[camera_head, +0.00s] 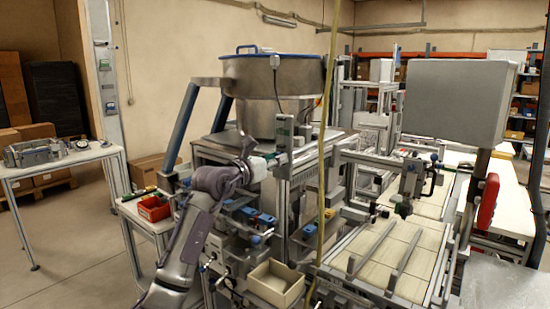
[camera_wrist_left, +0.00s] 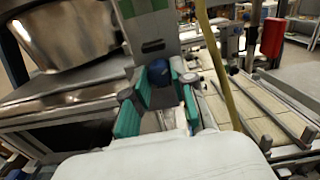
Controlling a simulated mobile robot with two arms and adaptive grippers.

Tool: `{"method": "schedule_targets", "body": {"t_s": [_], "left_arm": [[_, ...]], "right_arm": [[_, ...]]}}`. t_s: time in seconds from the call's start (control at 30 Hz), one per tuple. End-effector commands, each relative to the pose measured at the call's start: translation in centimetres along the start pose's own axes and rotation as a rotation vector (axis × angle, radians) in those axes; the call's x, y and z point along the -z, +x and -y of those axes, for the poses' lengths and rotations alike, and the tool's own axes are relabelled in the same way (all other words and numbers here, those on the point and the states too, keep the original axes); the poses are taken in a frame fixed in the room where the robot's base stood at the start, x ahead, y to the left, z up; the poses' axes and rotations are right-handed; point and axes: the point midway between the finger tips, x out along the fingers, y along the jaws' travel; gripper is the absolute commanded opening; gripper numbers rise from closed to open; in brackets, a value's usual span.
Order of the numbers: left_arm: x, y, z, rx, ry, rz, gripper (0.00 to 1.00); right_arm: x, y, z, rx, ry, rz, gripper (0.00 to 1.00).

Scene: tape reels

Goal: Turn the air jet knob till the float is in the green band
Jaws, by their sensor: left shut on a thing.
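The air jet knob is a round dark blue knob (camera_wrist_left: 158,72) low on a grey upright panel (camera_wrist_left: 152,30) in the left wrist view. My left gripper (camera_wrist_left: 160,95) has its teal finger pads on either side of the knob and is shut on it. In the head view my left gripper (camera_head: 282,158) reaches the post below the same panel (camera_head: 284,130), and its fingers hide most of the knob. A green patch (camera_wrist_left: 143,8) shows at the top of the panel in the wrist view. I cannot make out the float. My right gripper is not in view.
A large steel bowl (camera_head: 270,80) stands behind my left arm. A yellow hose (camera_head: 325,130) hangs just right of the panel. A conveyor table (camera_head: 400,250), an open beige box (camera_head: 276,284) and a red bin (camera_head: 153,209) are nearby. Open floor lies at left.

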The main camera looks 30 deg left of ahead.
Motion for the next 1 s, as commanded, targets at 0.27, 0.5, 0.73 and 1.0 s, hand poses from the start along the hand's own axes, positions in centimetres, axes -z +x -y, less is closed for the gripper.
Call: {"method": "schedule_targets", "body": {"t_s": [0.27,0.5,0.73,1.0], "left_arm": [[-0.1,0.0,0.1,0.000,-0.266,-0.004,0.00],[-0.2,0.1,0.1,0.000,-0.494,-0.005,0.00],[-0.2,0.0,0.1,-0.001,-0.696,-0.006,0.00],[-0.1,0.0,0.1,-0.002,-0.871,-0.005,0.00]], "right_arm": [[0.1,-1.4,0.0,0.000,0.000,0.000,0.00],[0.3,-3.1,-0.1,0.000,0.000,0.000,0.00],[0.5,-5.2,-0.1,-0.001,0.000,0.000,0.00],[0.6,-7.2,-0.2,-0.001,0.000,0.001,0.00]]}}
